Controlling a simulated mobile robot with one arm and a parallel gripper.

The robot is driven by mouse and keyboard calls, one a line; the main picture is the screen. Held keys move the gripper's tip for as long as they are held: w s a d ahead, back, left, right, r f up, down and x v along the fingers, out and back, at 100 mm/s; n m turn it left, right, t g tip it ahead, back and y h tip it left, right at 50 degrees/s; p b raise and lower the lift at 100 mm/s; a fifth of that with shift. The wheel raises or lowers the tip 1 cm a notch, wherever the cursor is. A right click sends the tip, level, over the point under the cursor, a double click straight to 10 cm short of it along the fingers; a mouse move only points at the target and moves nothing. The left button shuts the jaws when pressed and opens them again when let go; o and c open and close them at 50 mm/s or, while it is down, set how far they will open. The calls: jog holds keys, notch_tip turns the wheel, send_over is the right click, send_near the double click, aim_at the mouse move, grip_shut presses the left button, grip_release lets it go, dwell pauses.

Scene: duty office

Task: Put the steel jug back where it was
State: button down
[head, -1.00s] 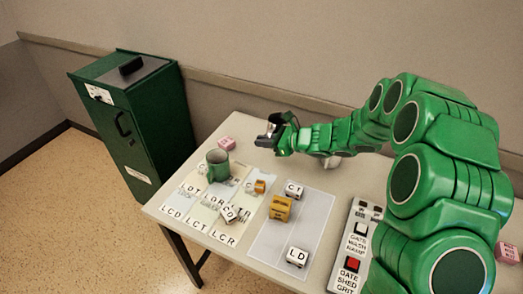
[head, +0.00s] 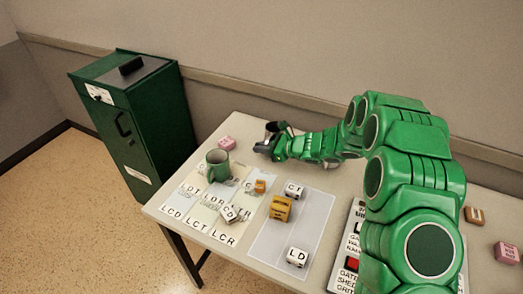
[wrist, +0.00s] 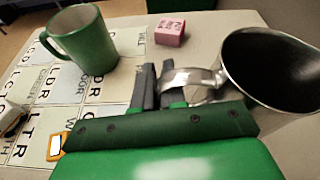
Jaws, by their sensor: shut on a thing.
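The steel jug (wrist: 285,62) is at the right of the wrist view, open mouth showing and its side cut off by the frame. My gripper (wrist: 158,85) is shut on the jug's handle (wrist: 190,78). In the head view my gripper (head: 266,146) is low over the far part of the table, right of the pink block. Only a small part of the jug (head: 283,127) shows there, behind the gripper. Whether its base touches the table cannot be told.
A green mug (head: 217,165) stands on the lettered card sheet (head: 197,224). A pink block (head: 226,144) lies behind it. Lettered dice and an orange block (head: 280,208) sit on or near a grey mat (head: 270,245). A green cabinet (head: 135,120) stands left of the table.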

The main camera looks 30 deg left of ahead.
jog(key=shift+f, duration=0.6)
jog(key=c, duration=1.2)
grip_release()
jog(key=shift+f, duration=0.1)
jog(key=v, duration=1.2)
